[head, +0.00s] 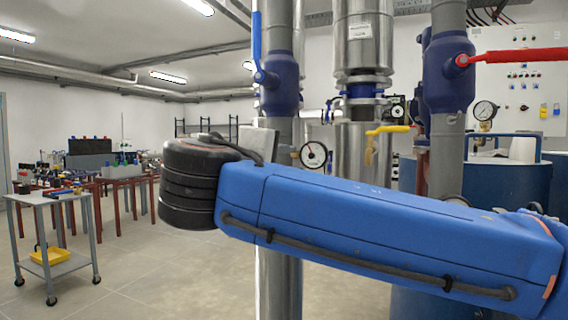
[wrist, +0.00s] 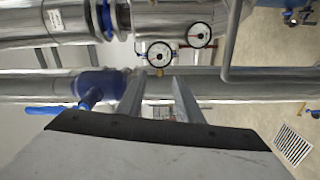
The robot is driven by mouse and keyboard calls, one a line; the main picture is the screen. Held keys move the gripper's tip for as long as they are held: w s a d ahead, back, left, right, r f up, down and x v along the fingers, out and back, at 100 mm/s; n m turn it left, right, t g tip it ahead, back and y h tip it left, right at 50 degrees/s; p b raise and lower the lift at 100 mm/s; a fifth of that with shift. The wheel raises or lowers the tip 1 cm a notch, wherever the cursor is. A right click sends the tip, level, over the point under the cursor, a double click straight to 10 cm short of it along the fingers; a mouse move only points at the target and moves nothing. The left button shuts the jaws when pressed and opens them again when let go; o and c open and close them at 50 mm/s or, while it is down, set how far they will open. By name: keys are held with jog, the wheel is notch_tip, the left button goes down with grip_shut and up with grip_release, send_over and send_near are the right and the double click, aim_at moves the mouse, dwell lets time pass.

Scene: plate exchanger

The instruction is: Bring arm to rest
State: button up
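My arm's blue link stretches across the lower right of the head view, and my gripper is not clearly visible there. In the wrist view my gripper (wrist: 159,82) shows as two grey fingers standing apart, with nothing held between them. Beyond the fingers run silver pipes (wrist: 245,86), which lie sideways in this view. A blue valve (wrist: 102,84) with a blue lever (wrist: 55,109) is left of the fingers. Two round gauges, one a white-faced gauge (wrist: 160,54), are beyond the fingertips. I cannot tell the exact distance to the pipes.
In the head view, vertical pipes carry a blue-lever valve (head: 280,82), a red-lever valve (head: 447,72) and a yellow lever (head: 389,129). A blue tank (head: 488,180) stands right, partly behind my arm. A grey cart (head: 52,198) stands left. The floor (head: 170,265) between is clear.

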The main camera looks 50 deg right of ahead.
dwell(0.4)
jog(key=w+a+f+n+y, duration=0.1)
jog(key=a+f+y, duration=0.15)
jog(key=f, duration=0.65)
jog(key=w+a+f+n+y, duration=0.1)
jog(key=f+y, duration=0.3)
jog(key=f, duration=0.5)
jog(key=w+a+f+y, duration=0.2)
jog(key=f+y, duration=0.1)
jog(key=f, duration=0.6)
jog(key=a+f+m+y, duration=0.3)
jog(key=a+f+y, duration=0.5)
jog(key=a+f, duration=0.5)
notch_tip(320, 180, down, 4)
jog(key=shift+s+a+r, duration=0.15)
jog(key=shift+s+a, duration=0.1)
jog(key=shift+s, duration=0.05)
jog(key=shift+o, duration=0.5)
